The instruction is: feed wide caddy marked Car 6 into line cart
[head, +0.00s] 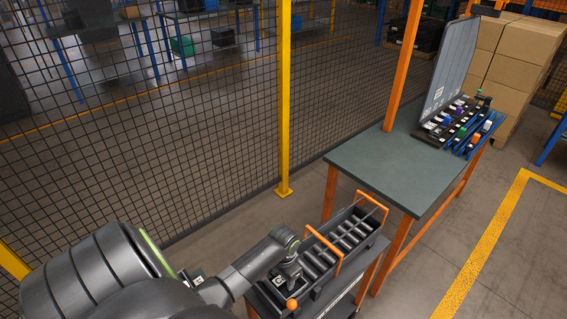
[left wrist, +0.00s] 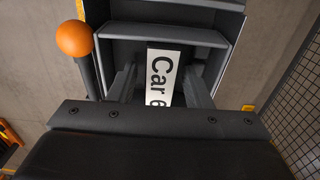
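The dark grey line cart (head: 377,252) stands low at the centre right, its front partly behind my arm. A long dark caddy with a row of compartments (head: 345,240) and two orange hoop handles sits at its top. In the left wrist view, a white "Car 6" label (left wrist: 161,78) lies on a grey part between my fingers. My left gripper (left wrist: 160,80) has its two fingers apart, one on each side of the label, with a gap showing. Whether they touch anything is unclear. In the head view my left gripper (head: 288,272) is at the near end of the caddy. My right gripper is out of view.
An orange knob on a post (left wrist: 74,38) stands beside the gripper. A green-topped table (head: 385,165) with orange legs adjoins the cart, holding a tray of coloured items (head: 462,122). A mesh fence (head: 180,130) with a yellow post runs along the left. Cardboard boxes (head: 515,60) stand behind.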

